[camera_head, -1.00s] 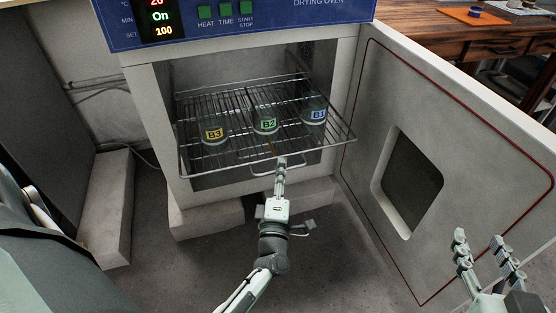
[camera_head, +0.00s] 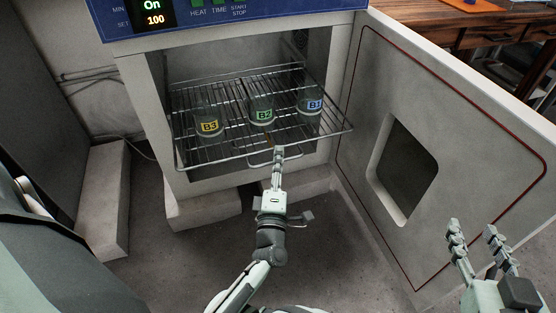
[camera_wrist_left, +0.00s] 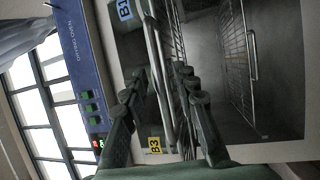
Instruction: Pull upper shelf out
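The upper shelf (camera_head: 230,150) is a wire rack that sticks forward out of the open drying oven. It carries three glass beakers labelled B3 (camera_head: 209,124), B2 (camera_head: 262,112) and B1 (camera_head: 312,102). My left gripper (camera_head: 279,152) is at the middle of the shelf's front edge. In the left wrist view, its two fingers (camera_wrist_left: 159,72) stand apart on either side of the shelf's front bar (camera_wrist_left: 153,50), with a gap visible. Whether a finger touches the bar is unclear. My right gripper (camera_head: 474,228) is open and empty in front of the oven door.
The oven door (camera_head: 370,110) stands wide open at the right. The blue control panel (camera_head: 270,10) is above the opening. A lower rack with a handle (camera_wrist_left: 252,52) shows in the wrist view. A wooden table (camera_head: 470,32) stands behind the door. The floor before the oven is clear.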

